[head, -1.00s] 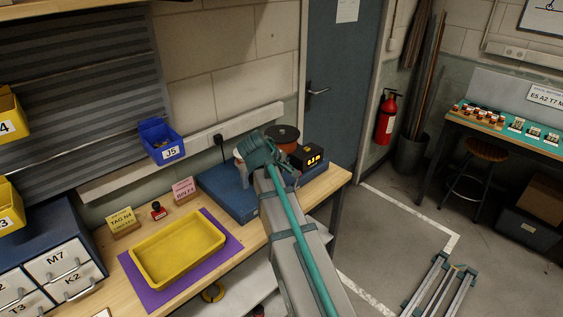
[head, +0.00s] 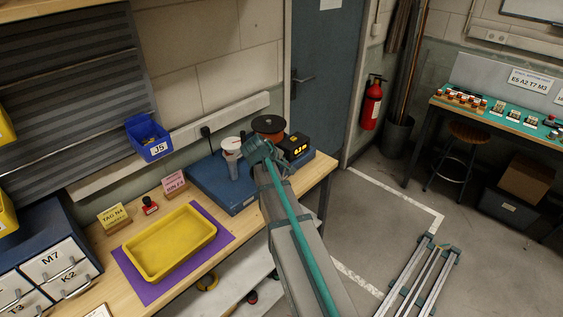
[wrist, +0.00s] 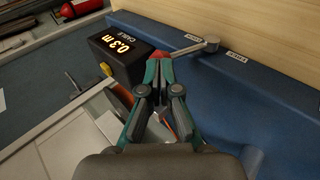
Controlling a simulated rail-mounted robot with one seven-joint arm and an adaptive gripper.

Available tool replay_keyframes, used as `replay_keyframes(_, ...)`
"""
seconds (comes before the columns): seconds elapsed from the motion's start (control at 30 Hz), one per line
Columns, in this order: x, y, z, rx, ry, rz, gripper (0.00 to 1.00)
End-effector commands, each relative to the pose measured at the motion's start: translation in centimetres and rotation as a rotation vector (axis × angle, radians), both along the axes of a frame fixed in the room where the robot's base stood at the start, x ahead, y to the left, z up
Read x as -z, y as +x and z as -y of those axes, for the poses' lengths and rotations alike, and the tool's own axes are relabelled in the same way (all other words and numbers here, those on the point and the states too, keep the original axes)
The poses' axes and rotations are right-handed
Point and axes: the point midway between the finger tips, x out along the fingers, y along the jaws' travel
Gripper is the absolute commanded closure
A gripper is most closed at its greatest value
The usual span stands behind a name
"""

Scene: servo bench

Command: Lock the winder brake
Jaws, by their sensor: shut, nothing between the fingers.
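The winder is a blue base (head: 222,183) on the bench, with a dark spool (head: 268,125) and a black length counter (head: 294,146). In the wrist view the counter (wrist: 122,62) reads 0.3 m. A red part (wrist: 159,54) shows at the lever's inner end, behind the fingertips. My gripper (wrist: 159,66) is shut and empty, its tips close to that red part; contact cannot be told. In the head view my arm hides part of the winder.
A white-topped grey cylinder (head: 231,150) stands on the blue base. A yellow tray (head: 170,243) on a purple mat (head: 226,238), a red stamp (head: 149,204) and tag cards sit to the left. A blue bin (head: 149,139) hangs above. The floor at right has free room.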

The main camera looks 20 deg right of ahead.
Motion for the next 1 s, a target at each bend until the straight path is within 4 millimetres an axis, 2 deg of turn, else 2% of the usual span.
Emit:
replay_keyframes(0.17, 0.3, 0.1, 0.2, 0.000, 0.000, 0.000, 1.00)
replay_keyframes(0.3, 1.0, 0.7, 1.3, 0.001, 0.000, 0.001, 1.00)
replay_keyframes(0.43, 1.0, 1.0, 2.0, 0.002, -0.001, 0.000, 1.00)
replay_keyframes(1.0, 0.9, 0.7, 1.6, 0.002, -0.004, -0.002, 1.00)
